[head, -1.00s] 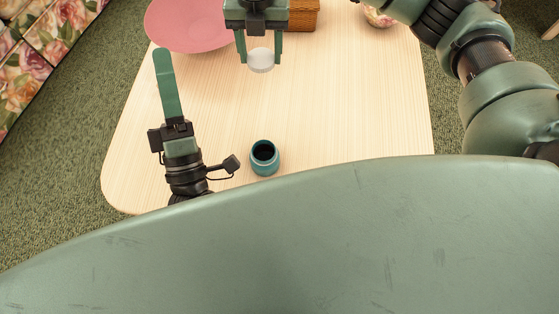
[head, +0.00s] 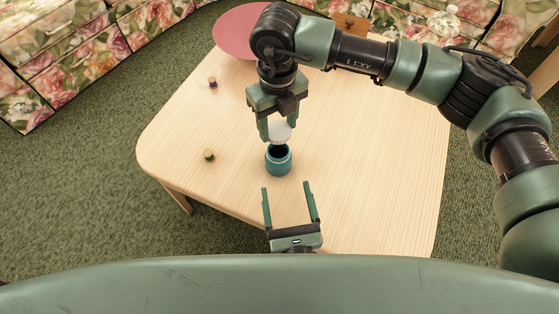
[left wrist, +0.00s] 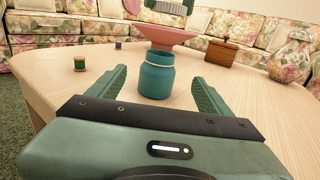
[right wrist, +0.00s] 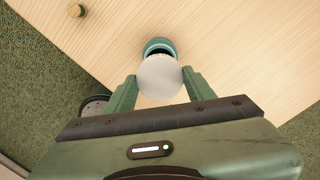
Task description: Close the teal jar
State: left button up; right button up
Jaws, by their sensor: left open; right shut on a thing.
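The teal jar (head: 278,162) stands upright and open-topped on the wooden table; its dark mouth shows in the head view. It also shows in the left wrist view (left wrist: 156,77) and partly in the right wrist view (right wrist: 158,45). My right gripper (head: 277,132) is shut on a white round lid (head: 280,131), held above the jar and apart from it; the lid (right wrist: 159,77) hides most of the jar in the right wrist view. My left gripper (head: 289,192) is open and empty, its fingers pointing at the jar from the near side, not touching it.
Two small thread spools, one green (head: 209,155) and one purple (head: 213,83), stand left on the table (head: 370,180). A pink bowl (head: 238,35) and a brown wooden box (head: 350,25) are at the back. Floral sofas surround the far side.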

aim_at(280, 162)
pick_arm(q)
jog(key=w, duration=0.4)
jog(key=w+a, duration=0.1)
jog(key=w, duration=0.3)
jog(key=w+a, duration=0.1)
jog(key=w, duration=0.3)
jog(key=shift+s, duration=0.1)
grip_shut()
pick_arm(e)
jog(key=shift+f, duration=2.45)
jog(key=shift+f, duration=0.9)
jog(key=shift+f, duration=0.2)
